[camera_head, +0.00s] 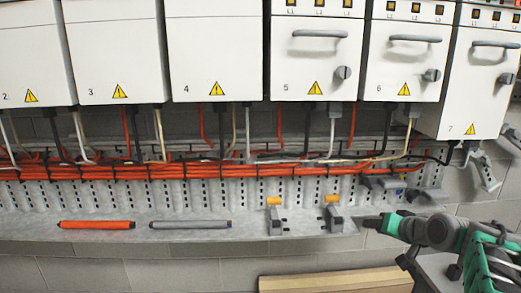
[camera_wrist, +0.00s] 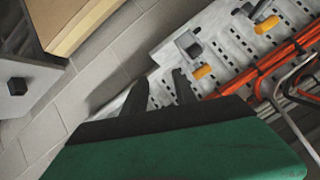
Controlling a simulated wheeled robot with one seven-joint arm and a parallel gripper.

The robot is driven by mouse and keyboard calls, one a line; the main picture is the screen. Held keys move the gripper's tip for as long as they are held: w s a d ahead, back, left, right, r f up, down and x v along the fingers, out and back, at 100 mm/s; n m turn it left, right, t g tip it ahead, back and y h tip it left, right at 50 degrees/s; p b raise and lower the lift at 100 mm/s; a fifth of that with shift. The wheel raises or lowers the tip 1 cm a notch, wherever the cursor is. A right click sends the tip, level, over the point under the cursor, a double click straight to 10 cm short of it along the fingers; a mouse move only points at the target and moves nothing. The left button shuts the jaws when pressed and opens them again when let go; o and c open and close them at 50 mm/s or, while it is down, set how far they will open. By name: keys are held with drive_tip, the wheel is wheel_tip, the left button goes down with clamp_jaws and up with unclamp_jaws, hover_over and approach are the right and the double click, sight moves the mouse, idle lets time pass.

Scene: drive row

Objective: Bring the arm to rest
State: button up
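My arm, with green and grey links, comes in at the lower right of the head view. My gripper (camera_head: 371,222) is at its left end, just right of the metal shelf with clips. In the wrist view two dark fingers of my gripper (camera_wrist: 161,88) stand apart with nothing seen between them. The green and black wrist housing hides the lower part of that view.
White numbered cabinets (camera_head: 315,55) hang above orange cables (camera_head: 180,170) and a perforated metal tray (camera_head: 100,195). An orange rod (camera_head: 97,225) and a grey rod (camera_head: 190,224) lie on its ledge. Two clips with orange tops (camera_head: 275,218) stand nearby. A wooden board (camera_head: 335,281) is below.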

drive_tip(key=s+a+r+n+g+p, duration=0.1)
drive_tip(key=s+a+r+g+p, duration=0.2)
drive_tip(key=a, duration=0.5)
drive_tip(key=s+a+n+g+h+p, duration=0.1)
drive_tip(key=s+a+p, duration=0.4)
drive_tip(key=s, duration=0.5)
drive_tip(key=s+a+n+g+h+p, duration=0.1)
drive_tip(key=s+a+g+p, duration=0.3)
drive_tip(key=s, duration=0.7)
drive_tip(key=shift+s+a+r+n+p, duration=0.15)
drive_tip(key=shift+a+r+n+p, duration=0.3)
drive_tip(key=shift+a, duration=0.55)
